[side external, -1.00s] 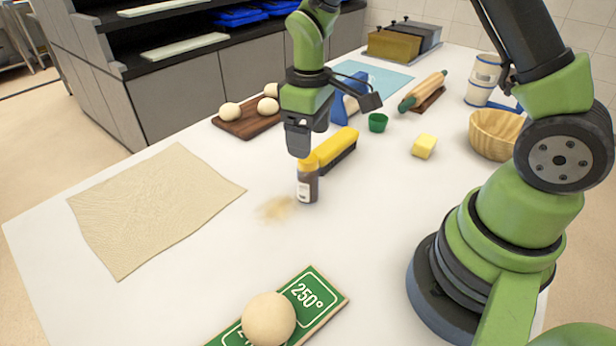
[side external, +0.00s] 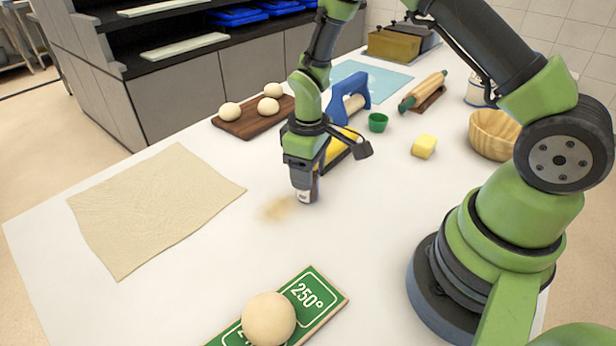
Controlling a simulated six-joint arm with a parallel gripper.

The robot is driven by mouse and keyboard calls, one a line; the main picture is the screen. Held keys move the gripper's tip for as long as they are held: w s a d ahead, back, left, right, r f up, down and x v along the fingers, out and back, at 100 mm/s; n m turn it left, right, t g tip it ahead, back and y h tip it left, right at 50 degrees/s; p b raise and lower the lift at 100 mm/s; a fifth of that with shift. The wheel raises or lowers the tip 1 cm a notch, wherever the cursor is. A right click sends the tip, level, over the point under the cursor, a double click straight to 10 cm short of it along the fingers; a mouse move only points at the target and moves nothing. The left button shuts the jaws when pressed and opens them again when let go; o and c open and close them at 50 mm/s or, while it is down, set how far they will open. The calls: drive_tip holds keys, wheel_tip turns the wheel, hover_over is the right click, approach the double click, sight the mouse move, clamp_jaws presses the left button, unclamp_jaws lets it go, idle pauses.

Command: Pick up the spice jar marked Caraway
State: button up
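The spice jar (side external: 306,196) stands upright on the white table. It is a small brown jar with a pale label; the label is too small to read. Its yellow lid and upper body are hidden by my gripper (side external: 303,185). My gripper points down over the jar, with its fingers at the jar's upper part. I cannot tell whether the fingers are open around it or closed on it.
A yellow brush (side external: 340,150) lies just behind my gripper. A tan powder patch (side external: 277,209) is left of the jar. A wooden bowl (side external: 493,140) stands right.

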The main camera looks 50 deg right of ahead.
drive_tip(key=c, duration=0.6)
drive_tip(key=shift+r, duration=0.1)
